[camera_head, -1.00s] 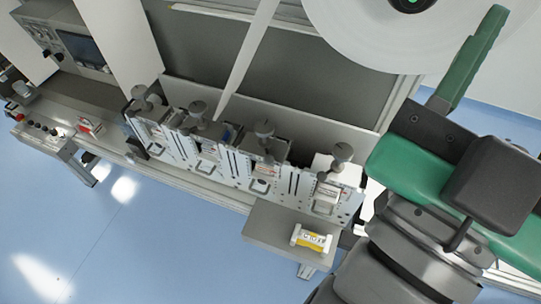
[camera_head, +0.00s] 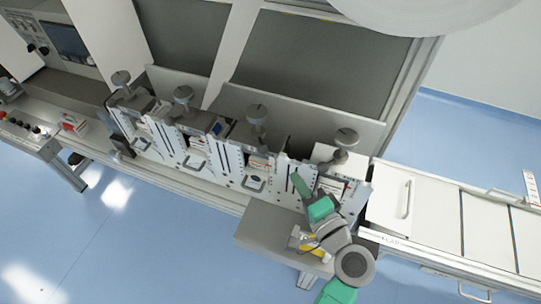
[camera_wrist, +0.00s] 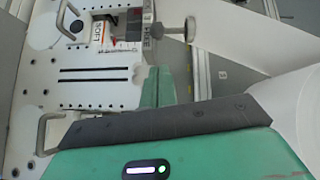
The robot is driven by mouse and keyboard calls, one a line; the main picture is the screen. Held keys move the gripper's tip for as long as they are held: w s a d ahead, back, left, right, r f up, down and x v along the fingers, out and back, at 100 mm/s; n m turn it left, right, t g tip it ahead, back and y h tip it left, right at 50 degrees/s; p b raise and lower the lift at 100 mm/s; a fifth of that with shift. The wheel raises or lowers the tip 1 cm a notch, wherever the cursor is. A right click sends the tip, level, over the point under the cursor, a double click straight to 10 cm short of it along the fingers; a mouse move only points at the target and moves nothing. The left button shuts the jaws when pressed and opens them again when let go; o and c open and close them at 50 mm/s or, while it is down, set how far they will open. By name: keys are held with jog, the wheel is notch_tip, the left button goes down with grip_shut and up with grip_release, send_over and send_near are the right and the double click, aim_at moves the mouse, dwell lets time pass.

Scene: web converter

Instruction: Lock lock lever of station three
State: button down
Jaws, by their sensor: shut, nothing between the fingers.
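Several alike stations stand in a row on the machine's white front panel (camera_head: 230,165), each with a grey knob on top and a wire handle low in front. The third from the left has a knob (camera_head: 257,114) and a handle (camera_head: 253,184). No station number is readable, and I cannot make out which part is the lock lever. My green gripper (camera_head: 298,181) is shut and empty, in front of the panel between the third and rightmost stations. In the wrist view its fingers (camera_wrist: 157,86) point at the slotted white panel (camera_wrist: 95,90), with a wire handle (camera_wrist: 46,130) to the left.
A grey shelf (camera_head: 258,225) juts out below the rightmost station, carrying a yellow and white item (camera_head: 298,241) partly behind my arm. The rightmost station's knob (camera_head: 346,138) stands above my gripper. Blue floor in front is open.

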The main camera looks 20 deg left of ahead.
jog(key=shift+r, duration=0.1)
jog(key=p, duration=0.1)
send_near(260, 140)
jog(key=w+a, duration=0.2)
jog(key=w, duration=0.2)
jog(key=shift+w, duration=0.1)
jog(key=shift+d+p, duration=0.1)
jog(key=shift+p, duration=0.2)
